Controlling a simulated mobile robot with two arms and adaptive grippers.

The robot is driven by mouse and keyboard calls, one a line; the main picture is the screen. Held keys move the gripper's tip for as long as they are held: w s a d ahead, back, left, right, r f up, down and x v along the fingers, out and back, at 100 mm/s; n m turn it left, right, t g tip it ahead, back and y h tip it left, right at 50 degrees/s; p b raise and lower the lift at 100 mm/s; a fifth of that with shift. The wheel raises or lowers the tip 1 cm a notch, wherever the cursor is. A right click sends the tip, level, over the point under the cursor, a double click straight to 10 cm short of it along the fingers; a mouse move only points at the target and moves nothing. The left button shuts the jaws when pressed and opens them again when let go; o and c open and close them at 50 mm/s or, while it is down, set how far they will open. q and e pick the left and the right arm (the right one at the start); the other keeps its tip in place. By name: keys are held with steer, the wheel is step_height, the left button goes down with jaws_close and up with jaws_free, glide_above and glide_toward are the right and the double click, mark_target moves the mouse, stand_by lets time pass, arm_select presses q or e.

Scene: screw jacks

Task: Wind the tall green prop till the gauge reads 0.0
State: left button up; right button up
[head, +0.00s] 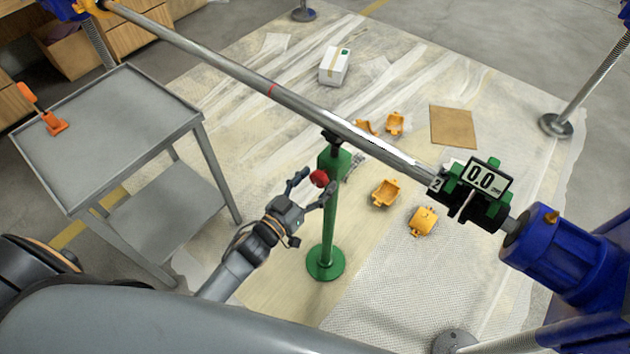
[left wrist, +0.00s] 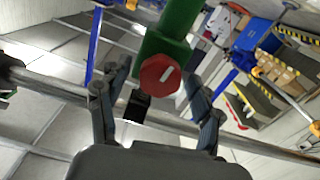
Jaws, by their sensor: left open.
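The tall green prop (head: 330,225) stands upright on a round green base under the long steel bar (head: 300,103). Its red knob (head: 319,178) faces my left gripper. The gauge (head: 481,181) on the bar reads 0.0. My left gripper (head: 310,186) is open, with a finger on either side of the red knob. In the left wrist view the red knob (left wrist: 160,75), with a white mark, sits between the open fingers (left wrist: 157,112); I see no clear contact. The prop's black top is close below the bar; I cannot tell whether they touch. My right gripper is not in view.
A grey cart (head: 120,135) with an orange tool (head: 50,118) stands at left. Several yellow clamp pieces (head: 385,193), a white box (head: 335,66) and a brown board (head: 453,127) lie on the sheeted floor. A blue jack (head: 565,250) stands at right.

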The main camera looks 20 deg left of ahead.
arm_select(q)
steer(key=shift+c, duration=0.4)
steer(key=c, duration=1.1)
steer(key=shift+o, duration=0.2)
steer(key=shift+m+p, duration=0.35)
steer(key=shift+m, duration=0.55)
steer(key=o, duration=1.1)
steer(key=shift+o, duration=0.2)
steer(key=v, duration=1.2)
